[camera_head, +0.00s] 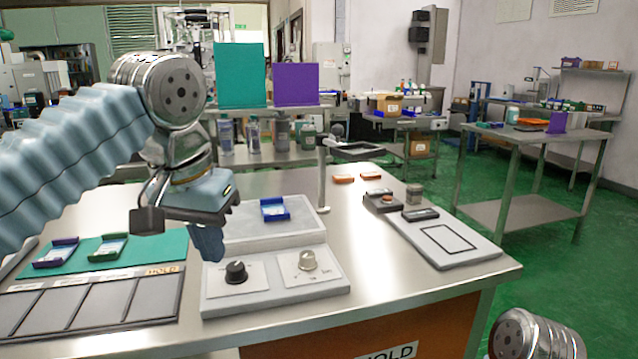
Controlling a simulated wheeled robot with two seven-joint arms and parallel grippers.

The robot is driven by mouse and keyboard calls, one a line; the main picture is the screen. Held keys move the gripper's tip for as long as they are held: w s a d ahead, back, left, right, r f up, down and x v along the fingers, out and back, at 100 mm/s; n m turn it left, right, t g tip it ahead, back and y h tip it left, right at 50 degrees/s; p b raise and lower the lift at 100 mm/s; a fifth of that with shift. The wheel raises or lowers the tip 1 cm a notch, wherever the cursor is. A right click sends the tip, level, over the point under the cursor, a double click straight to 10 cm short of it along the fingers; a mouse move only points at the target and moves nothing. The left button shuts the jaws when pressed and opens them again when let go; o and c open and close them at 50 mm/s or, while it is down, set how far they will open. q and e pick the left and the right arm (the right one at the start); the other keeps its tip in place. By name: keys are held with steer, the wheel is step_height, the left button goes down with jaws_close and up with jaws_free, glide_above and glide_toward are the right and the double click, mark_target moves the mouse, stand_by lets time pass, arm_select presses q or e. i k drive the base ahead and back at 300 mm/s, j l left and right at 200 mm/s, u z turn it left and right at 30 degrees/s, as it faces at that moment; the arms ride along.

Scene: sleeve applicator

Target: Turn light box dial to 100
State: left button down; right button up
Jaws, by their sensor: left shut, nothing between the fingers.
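The control panel (275,294) is a light grey sloped box on the steel table. It carries a black dial (236,272) on the left and a pale metallic dial (307,261) on the right, each on a white plate. The scale marks are too small to read, so the settings cannot be told. My left gripper (208,248) is shut and empty, pointing down just behind and left of the black dial, seemingly apart from it. My right gripper is out of view; only part of my right arm shows at the bottom right.
Behind the panel, a grey tray (262,232) holds a blue sleeve item (274,209). A green mat (140,262) with purple and green holders lies left, above dark slots (90,308). A flat plate (452,243) with a black outline lies right.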

mark_target(307, 262)
steer(key=k, duration=0.95)
